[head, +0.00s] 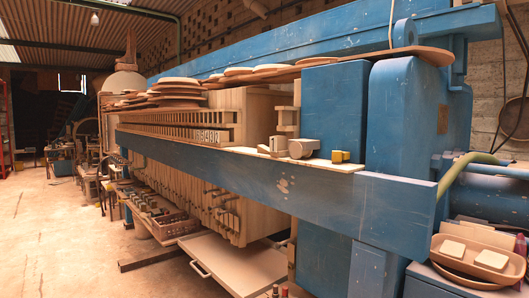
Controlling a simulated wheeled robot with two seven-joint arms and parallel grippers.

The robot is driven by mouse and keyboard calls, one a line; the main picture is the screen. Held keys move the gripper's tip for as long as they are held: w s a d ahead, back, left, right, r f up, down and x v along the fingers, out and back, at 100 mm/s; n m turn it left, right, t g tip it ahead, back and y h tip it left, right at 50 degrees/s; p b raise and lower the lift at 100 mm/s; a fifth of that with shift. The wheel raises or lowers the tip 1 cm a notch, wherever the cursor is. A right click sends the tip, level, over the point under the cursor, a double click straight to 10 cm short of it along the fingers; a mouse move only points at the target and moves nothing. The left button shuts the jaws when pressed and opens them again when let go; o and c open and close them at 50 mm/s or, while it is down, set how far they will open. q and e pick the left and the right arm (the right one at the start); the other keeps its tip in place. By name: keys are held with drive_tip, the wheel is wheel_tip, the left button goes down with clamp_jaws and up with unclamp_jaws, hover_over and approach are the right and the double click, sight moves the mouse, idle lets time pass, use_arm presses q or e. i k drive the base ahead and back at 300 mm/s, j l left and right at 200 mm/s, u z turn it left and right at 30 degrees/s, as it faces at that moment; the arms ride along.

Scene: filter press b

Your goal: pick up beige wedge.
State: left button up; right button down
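A small beige piece that looks like a wedge (275,147) rests on the pale board on the blue beam, near the middle of the head view. It is small, so its exact shape is hard to tell. A rounded grey-beige part (302,149) sits just right of it, close or touching. A small yellow block (340,156) lies farther right on the same ledge. Neither of my grippers shows in this view.
The long blue press beam (270,177) runs across the view. A tall blue block (334,108) stands behind the ledge's right end. A brown tray (459,268) with pale blocks (491,259) is at lower right. Open floor (50,240) lies left.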

sight(261, 148)
drive_tip(key=j+z, duration=0.15)
drive_tip(key=j, duration=0.35)
drive_tip(key=i+j+z, duration=0.25)
drive_tip(key=i+j, duration=0.2)
drive_tip(key=j, duration=0.25)
